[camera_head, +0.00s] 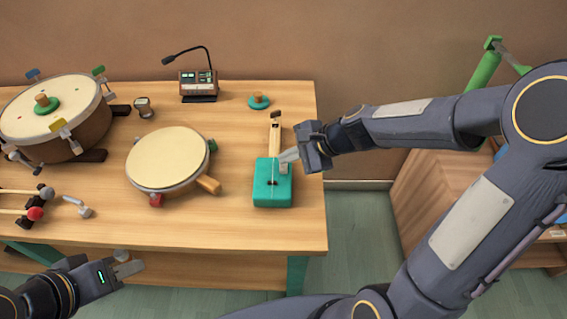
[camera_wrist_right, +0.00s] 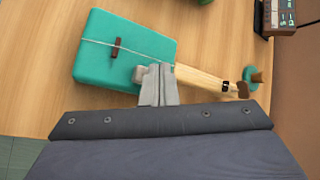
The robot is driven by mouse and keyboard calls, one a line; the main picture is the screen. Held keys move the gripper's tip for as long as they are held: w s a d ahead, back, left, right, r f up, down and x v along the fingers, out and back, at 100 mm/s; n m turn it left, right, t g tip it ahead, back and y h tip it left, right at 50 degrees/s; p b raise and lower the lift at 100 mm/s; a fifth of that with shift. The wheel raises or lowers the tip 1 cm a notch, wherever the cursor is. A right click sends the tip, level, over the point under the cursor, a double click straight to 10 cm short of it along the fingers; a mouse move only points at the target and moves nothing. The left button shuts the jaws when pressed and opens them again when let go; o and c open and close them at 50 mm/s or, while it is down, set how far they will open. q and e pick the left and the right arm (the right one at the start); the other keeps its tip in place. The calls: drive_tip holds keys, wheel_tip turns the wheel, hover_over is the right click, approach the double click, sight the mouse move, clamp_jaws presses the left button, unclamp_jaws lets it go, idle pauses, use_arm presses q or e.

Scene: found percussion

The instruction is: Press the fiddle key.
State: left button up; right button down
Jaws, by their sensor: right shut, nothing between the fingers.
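The fiddle has a teal box body (camera_head: 272,190), a pale wooden neck (camera_head: 275,135) and a string along its top. It lies at the right end of the table, and its body also shows in the right wrist view (camera_wrist_right: 105,45). A small grey piece (camera_wrist_right: 138,74), which may be the key, sits at the body's neck end. My right gripper (camera_head: 285,157) is shut and empty, its tips right beside this grey piece; I cannot tell whether they touch. My left gripper (camera_head: 127,262) is open and empty in front of the table's edge.
A cream-topped drum (camera_head: 167,158) stands left of the fiddle, with a larger drum (camera_head: 50,105) at far left. A device with a gooseneck microphone (camera_head: 198,82) and a teal disc with a wooden knob (camera_head: 259,101) stand behind. Mallets (camera_head: 25,211) lie at left.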

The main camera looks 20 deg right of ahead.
sight(288, 171)
drive_tip(key=shift+f+b, duration=0.35)
drive_tip(key=shift+f, duration=0.1)
idle(0.3)
drive_tip(key=shift+r, duration=0.1)
drive_tip(key=shift+r+p, duration=0.9)
wheel_tip(288, 171, up, 5)
drive_tip(key=p, duration=0.4)
drive_tip(key=shift+p, duration=0.35)
idle(2.5)
